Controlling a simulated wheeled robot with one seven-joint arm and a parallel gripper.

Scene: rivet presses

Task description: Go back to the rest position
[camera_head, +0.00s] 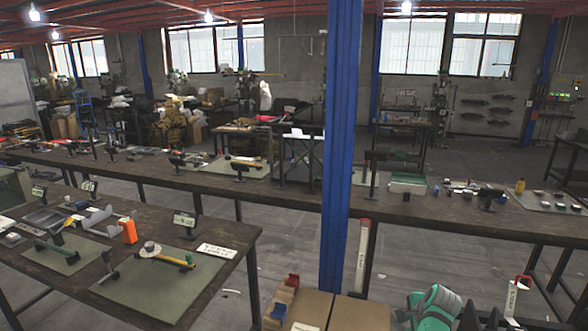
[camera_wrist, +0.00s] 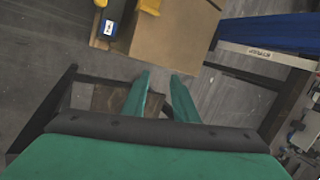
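My gripper (camera_wrist: 160,75) shows in the wrist view as two green fingers reaching up from the bottom of the picture. They stand apart with a gap between them, and nothing is held there. Floor and part of a cardboard box (camera_wrist: 165,45) lie beyond the fingertips; I cannot tell how far away the box is. In the head view, a green part of my arm (camera_head: 435,303) shows at the bottom right; the fingertips are not clearly seen there.
A blue post (camera_head: 342,150) stands in the middle of the head view. Cardboard boxes (camera_head: 360,315) stand at the bottom, left of my arm. A workbench with tools (camera_head: 225,245) is at left; a long bench (camera_head: 440,214) crosses behind. Grey floor (camera_head: 295,250) shows between them.

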